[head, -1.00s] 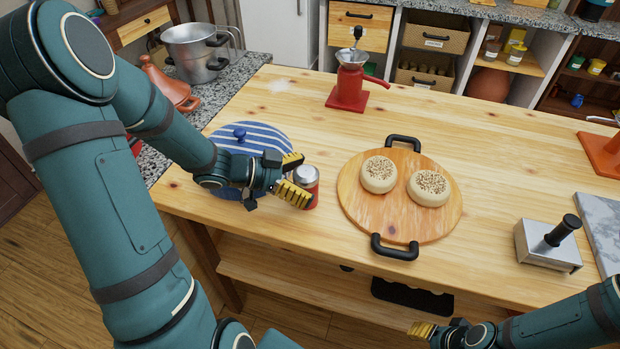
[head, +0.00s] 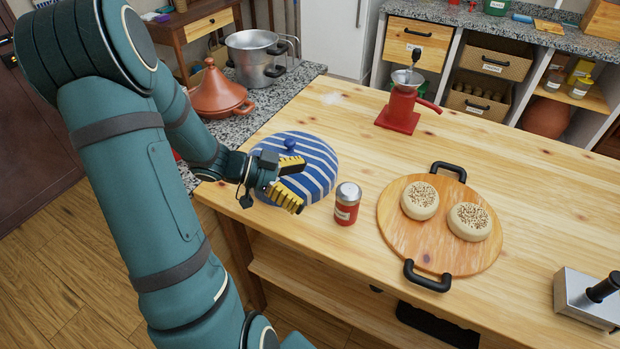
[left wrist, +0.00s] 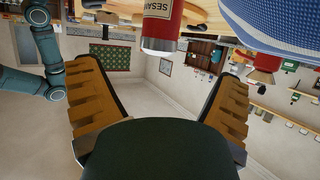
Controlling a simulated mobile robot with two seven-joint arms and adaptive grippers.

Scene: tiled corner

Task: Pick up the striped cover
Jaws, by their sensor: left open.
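The striped cover (head: 314,160) is a round blue and white lid with a blue knob (head: 290,144). It sits at the left end of the wooden table in the head view. Its striped edge also shows at the top right of the left wrist view (left wrist: 265,22). My left gripper (head: 292,184) is open with nothing between its yellow fingers. In the head view it overlaps the cover's near left part and hides some of it; I cannot tell whether they touch. My right gripper is out of view.
A red shaker with a grey cap (head: 346,204) stands close to the right of the cover. A round board (head: 437,249) with two seeded buns lies further right. A red grinder (head: 400,108) stands behind. An orange-red tagine (head: 219,94) and a steel pot (head: 255,60) are on the left counter.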

